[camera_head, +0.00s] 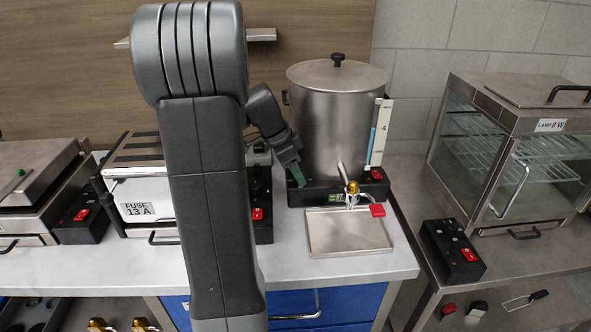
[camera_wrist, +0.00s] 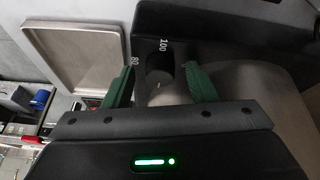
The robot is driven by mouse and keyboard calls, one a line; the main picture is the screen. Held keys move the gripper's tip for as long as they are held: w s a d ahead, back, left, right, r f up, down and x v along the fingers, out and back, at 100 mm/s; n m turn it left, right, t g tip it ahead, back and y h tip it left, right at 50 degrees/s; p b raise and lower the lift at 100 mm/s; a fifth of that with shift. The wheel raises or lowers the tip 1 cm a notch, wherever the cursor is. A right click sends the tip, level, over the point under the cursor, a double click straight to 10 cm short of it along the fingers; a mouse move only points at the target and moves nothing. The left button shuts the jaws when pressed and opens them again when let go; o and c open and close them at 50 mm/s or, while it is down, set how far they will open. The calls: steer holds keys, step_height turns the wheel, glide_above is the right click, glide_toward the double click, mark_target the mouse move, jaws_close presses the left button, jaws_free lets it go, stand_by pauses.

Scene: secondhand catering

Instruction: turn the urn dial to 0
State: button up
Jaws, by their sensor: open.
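The urn (camera_head: 335,125) is a tall steel cylinder with a lid, a level gauge and a black base on the counter. Its dial (camera_wrist: 159,60) is a dark round knob in the wrist view, with printed numbers 80 and 100 beside it. The pointer setting cannot be read. My gripper (camera_wrist: 159,72) has green fingers, open, one on each side of the knob; whether they touch it cannot be told. In the head view my gripper (camera_head: 297,173) is at the left front of the urn base, and the dial is hidden there.
A drip tray (camera_head: 347,247) lies before the urn's tap (camera_head: 352,188), which has a red tag. A toaster-like appliance (camera_head: 138,190) stands left, partly behind my arm. A glass warming cabinet (camera_head: 520,150) stands right.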

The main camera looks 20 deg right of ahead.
steer(key=c, duration=1)
steer(key=shift+o, duration=0.2)
steer(key=shift+f+n, duration=0.1)
steer(key=shift+n, duration=0.2)
steer(key=n+t+b, duration=0.1)
steer(key=n+b, duration=0.1)
steer(key=shift+s+n, duration=0.15)
steer(key=shift+n, duration=0.15)
steer(key=n+t, duration=0.1)
steer(key=n, duration=0.1)
steer(key=n+t+b, duration=0.1)
steer(key=n, duration=0.1)
steer(key=shift+s+d+y, duration=0.1)
steer(key=shift+s+y, duration=0.1)
steer(key=shift+y, duration=0.1)
steer(key=n, duration=0.2)
steer(key=n+t+y, duration=0.1)
steer(key=n, duration=0.2)
steer(key=shift+s+d+r+p, duration=0.15)
steer(key=shift+r+p, duration=0.05)
steer(key=shift+p, duration=0.2)
steer(key=shift+s+d+f+n+t+y+p, duration=0.1)
steer(key=shift+n+t+y+p, duration=0.3)
steer(key=shift+n, duration=0.65)
steer(key=shift+d+n+t+y+p, duration=0.15)
steer(key=shift+n+y+p, duration=0.3)
steer(key=shift+n, duration=0.6)
steer(key=shift+a, duration=0.1)
